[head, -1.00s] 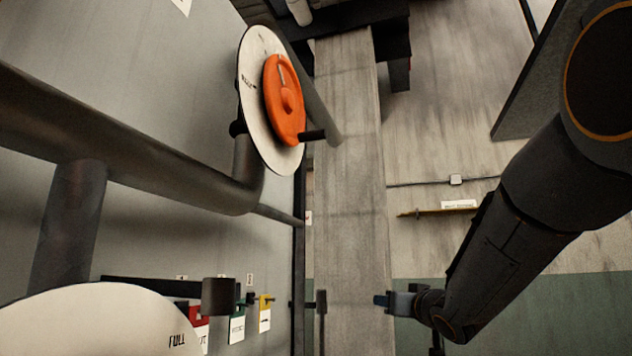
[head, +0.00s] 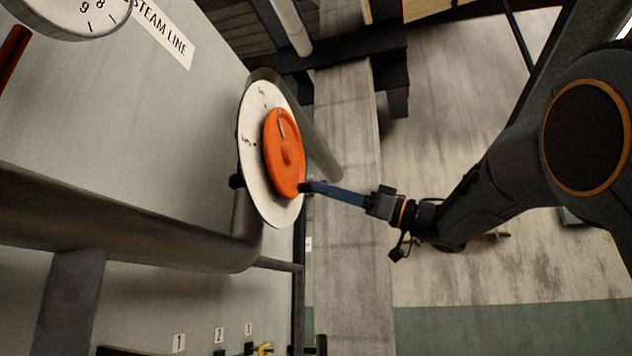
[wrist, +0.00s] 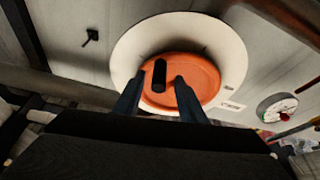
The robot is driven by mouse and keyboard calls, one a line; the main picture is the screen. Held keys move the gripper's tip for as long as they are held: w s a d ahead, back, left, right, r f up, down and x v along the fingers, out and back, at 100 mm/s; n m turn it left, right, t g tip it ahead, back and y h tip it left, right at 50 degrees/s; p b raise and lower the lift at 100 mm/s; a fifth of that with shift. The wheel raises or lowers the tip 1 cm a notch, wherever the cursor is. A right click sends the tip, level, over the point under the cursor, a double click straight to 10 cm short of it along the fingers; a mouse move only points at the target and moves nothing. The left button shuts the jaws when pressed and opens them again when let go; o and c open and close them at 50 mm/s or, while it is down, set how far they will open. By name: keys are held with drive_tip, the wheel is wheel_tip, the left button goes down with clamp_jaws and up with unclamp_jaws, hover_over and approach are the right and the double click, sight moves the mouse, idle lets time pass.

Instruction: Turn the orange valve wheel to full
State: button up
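The orange valve wheel (head: 283,150) sits on a round white dial plate (head: 255,110) on the pipe at the left wall. A pale mark shows near the wheel's upper edge. A black handle (wrist: 160,75) sticks out from the wheel's face. My gripper (head: 311,187) reaches in from the right to the wheel's lower right edge. In the wrist view, its two fingers (wrist: 158,90) stand apart, one on each side of the handle, with gaps visible. Whether the fingers touch the wheel face I cannot tell. The dial's small marks are not readable.
A thick grey pipe (head: 120,220) runs below the dial. A gauge (head: 80,12) and a STEAM LINE label (head: 163,32) are at upper left. Small number tags (head: 219,335) are at the bottom. Open space lies right of the wheel.

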drive_tip(key=shift+p+x, duration=0.5)
drive_tip(key=shift+x, duration=1.25)
clamp_jaws()
